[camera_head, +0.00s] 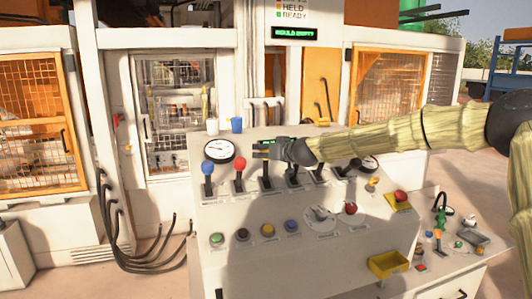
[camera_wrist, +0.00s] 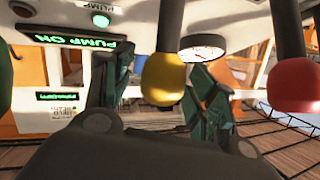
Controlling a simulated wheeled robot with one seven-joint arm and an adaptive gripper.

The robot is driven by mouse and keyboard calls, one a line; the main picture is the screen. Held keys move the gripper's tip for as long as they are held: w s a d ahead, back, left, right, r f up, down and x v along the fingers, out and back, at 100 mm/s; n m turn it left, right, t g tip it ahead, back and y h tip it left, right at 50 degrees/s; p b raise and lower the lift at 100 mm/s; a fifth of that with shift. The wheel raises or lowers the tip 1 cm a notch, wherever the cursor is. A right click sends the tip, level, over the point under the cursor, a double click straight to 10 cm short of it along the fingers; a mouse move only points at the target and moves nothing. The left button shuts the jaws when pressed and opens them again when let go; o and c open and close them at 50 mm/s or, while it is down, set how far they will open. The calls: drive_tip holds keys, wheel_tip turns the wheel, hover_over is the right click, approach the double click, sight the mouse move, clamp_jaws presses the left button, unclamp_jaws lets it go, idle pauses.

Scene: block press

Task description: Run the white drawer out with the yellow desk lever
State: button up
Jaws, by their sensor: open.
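The yellow desk lever shows in the wrist view as a yellow knob (camera_wrist: 163,82) on a dark stem, between the two fingers of my gripper (camera_wrist: 160,92). The fingers are open, one on each side of the knob; I cannot tell whether either touches it. In the head view my gripper (camera_head: 263,150) is over the lever row on the sloped desk and hides the yellow knob. A dark lever stem (camera_head: 266,178) shows below it. I cannot make out the white drawer for certain; the press behind has a white-framed mesh front (camera_head: 178,110).
A red-knobbed lever (camera_wrist: 297,88) stands close beside the yellow one, and a blue-knobbed lever (camera_head: 207,168) is further left in the head view. More levers stand under my arm. A sign (camera_head: 295,33) reads "MOULD EMPTY".

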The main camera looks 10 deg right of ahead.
drive_tip(key=shift+s, duration=0.1)
drive_tip(key=v, duration=1.2)
idle(0.9)
drive_tip(key=shift+d, duration=0.1)
idle(3.6)
